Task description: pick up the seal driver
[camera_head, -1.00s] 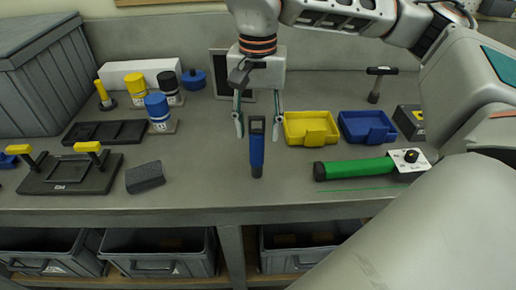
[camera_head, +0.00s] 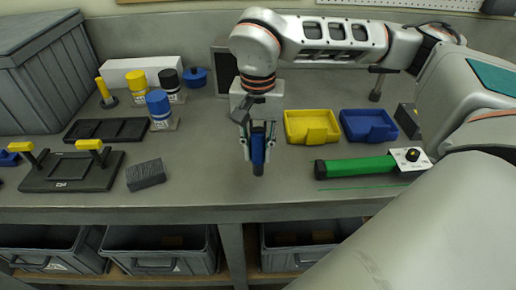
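A blue tool (camera_head: 258,151) with a dark tip and a dark upper end, which I take to be the seal driver, stands upright near the bench's front edge. My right gripper (camera_head: 258,149) comes down from above, with one finger on each side of its upper part. The fingers look very close to it. I cannot tell whether they touch it. The tool's lower end shows below the fingertips and its top is partly behind the gripper. My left gripper is not in view.
Yellow (camera_head: 312,127) and blue (camera_head: 368,126) trays and a green cylinder (camera_head: 356,167) lie to the right. A grey block (camera_head: 146,174), a black fixture with yellow knobs (camera_head: 70,172) and several bottles stand left. The bench (camera_head: 210,185) is clear around the tool.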

